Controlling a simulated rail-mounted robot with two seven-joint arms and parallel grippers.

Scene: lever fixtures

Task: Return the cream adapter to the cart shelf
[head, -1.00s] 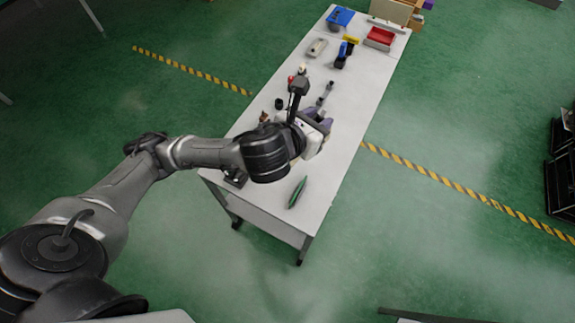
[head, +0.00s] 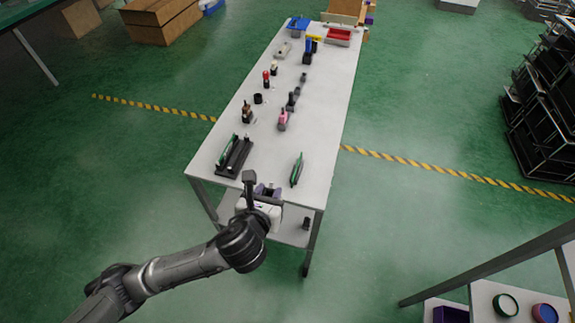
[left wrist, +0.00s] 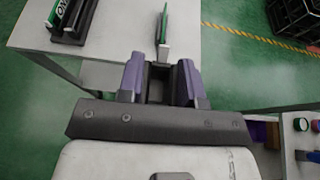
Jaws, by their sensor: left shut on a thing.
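My left gripper (head: 266,190) is at the near end of the white table (head: 262,180), past its front edge in the head view. In the left wrist view its purple fingers (left wrist: 163,80) are shut on a dark piece (left wrist: 158,88), mostly hidden between them. I cannot tell whether this is the cream adapter; no clearly cream adapter shows. The cart (head: 480,296) is at the lower right, with a green-rimmed ring (head: 505,305) and a pink-and-blue ring (head: 545,313) on its shelf. It also shows at the right of the left wrist view (left wrist: 292,160). My right gripper is out of view.
Several small fixtures, a red bin (head: 338,36) and a blue bin (head: 298,24) stand farther back. Green floor is free between table and cart.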

